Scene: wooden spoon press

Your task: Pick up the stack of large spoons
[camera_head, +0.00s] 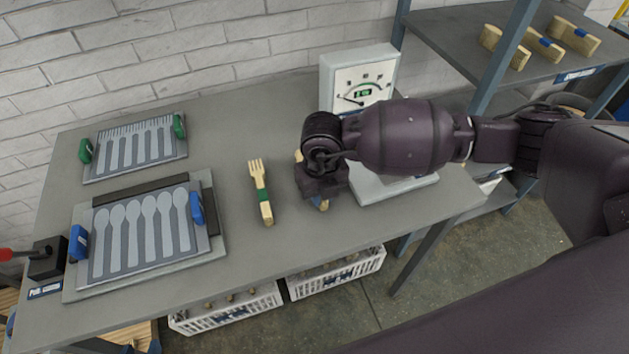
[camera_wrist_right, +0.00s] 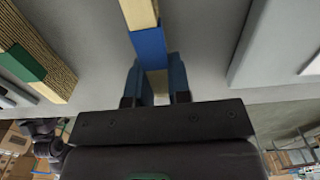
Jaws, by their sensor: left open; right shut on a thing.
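The stack of large spoons (camera_wrist_right: 149,43) is pale wood with a blue band. In the wrist view it runs from the top edge down between the fingers of my right gripper (camera_wrist_right: 157,84). The fingers are shut on it at the lower edge of the band. In the head view my right gripper (camera_head: 319,195) is low over the grey table and hides most of the stack; only small wooden bits show around it. I cannot tell whether the stack touches the table.
A green-banded fork stack (camera_head: 262,192) lies just left of my right gripper. A spoon mould (camera_head: 140,237) and a fork mould (camera_head: 133,147) lie left. More blue-banded stacks (camera_head: 543,45) rest on the right shelf.

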